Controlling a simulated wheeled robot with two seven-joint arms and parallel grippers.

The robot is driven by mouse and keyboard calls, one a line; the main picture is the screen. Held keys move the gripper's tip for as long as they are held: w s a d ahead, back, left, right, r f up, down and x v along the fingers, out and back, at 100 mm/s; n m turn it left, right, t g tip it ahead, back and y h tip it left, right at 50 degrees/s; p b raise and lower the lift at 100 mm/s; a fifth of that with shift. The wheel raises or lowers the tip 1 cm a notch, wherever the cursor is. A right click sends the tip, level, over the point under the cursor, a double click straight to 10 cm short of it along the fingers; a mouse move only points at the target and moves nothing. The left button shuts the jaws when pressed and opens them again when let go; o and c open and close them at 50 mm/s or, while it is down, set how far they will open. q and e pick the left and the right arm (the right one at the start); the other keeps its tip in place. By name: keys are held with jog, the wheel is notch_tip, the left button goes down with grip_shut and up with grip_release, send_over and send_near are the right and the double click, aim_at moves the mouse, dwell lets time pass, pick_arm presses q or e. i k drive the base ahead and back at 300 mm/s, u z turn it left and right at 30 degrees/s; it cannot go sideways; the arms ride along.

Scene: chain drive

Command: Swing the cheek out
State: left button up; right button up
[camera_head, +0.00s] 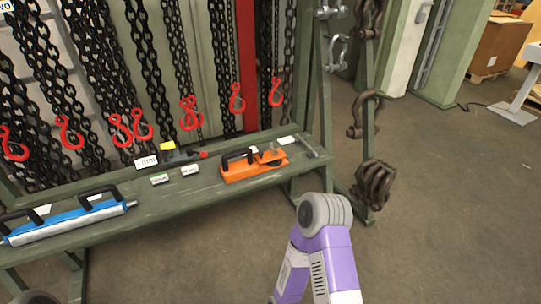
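I cannot clearly make out a cheek. A dark brown block-like piece (374,185) hangs low on the green post at the right of the bench; its parts are too small to tell apart. My purple arm rises from the bottom, right of the middle, and bends at a grey joint below the bench's right end. Its gripper is out of the frame. My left gripper is not in view either.
The green bench (140,215) holds an orange tool (254,166), a blue bar with black handles (70,221) and small labelled boxes. Black chains with red hooks (237,99) hang behind it. Shackles (364,113) hang above the brown piece.

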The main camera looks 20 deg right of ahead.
aim_at(262, 157)
jog(key=z, duration=0.6)
jog(key=i, duration=1.3)
jog(key=u, duration=0.15)
